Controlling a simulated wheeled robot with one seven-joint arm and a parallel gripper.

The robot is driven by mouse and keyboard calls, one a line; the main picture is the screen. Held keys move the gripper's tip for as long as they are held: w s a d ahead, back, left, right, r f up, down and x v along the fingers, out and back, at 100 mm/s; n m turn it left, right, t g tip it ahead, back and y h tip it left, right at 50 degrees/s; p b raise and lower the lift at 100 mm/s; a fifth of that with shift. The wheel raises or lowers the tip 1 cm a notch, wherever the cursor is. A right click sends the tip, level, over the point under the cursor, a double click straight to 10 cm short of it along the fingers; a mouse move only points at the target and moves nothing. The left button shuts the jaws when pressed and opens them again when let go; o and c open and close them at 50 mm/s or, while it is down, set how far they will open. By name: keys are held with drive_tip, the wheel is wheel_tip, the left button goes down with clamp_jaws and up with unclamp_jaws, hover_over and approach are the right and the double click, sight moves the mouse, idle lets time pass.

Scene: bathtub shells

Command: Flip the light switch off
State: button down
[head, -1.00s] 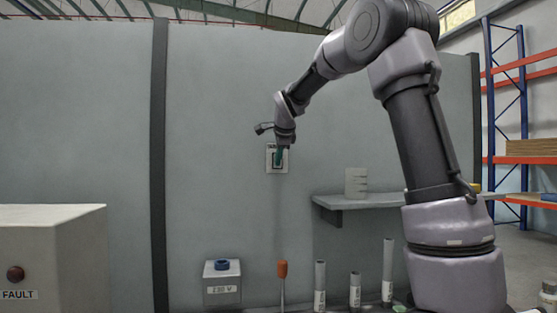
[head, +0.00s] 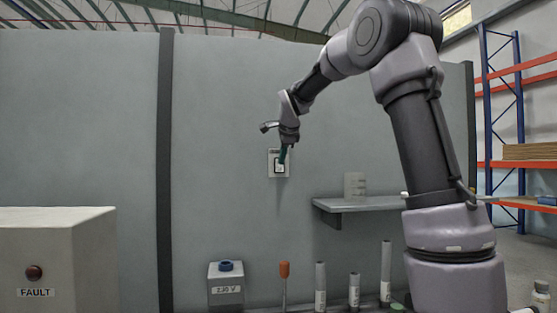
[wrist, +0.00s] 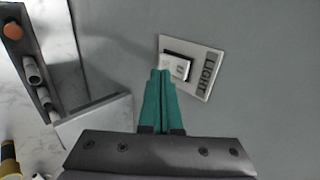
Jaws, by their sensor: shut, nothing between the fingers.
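The light switch (head: 271,170) is a pale plate on the grey wall, with a white rocker in a dark frame. In the wrist view the plate (wrist: 206,62) carries the label "LIGHT", and the rocker (wrist: 179,68) shows just beyond my fingertips. My gripper (head: 282,161) points down in front of the switch and covers part of it in the head view. In the wrist view its green fingers (wrist: 161,74) are pressed together with nothing between them, tips at the rocker's near edge. I cannot tell whether they touch it.
A shelf (head: 365,203) with a pale container (head: 355,185) juts from the wall right of the switch. Below stand a 230 V box (head: 226,290), an orange-handled tool (head: 284,270) and several grey tubes. A FAULT box (head: 60,250) stands at left. The wall around the switch is clear.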

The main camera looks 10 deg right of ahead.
drive_tip(key=v, duration=1)
drive_tip(key=shift+s, duration=0.2)
drive_tip(key=shift+r, duration=0.15)
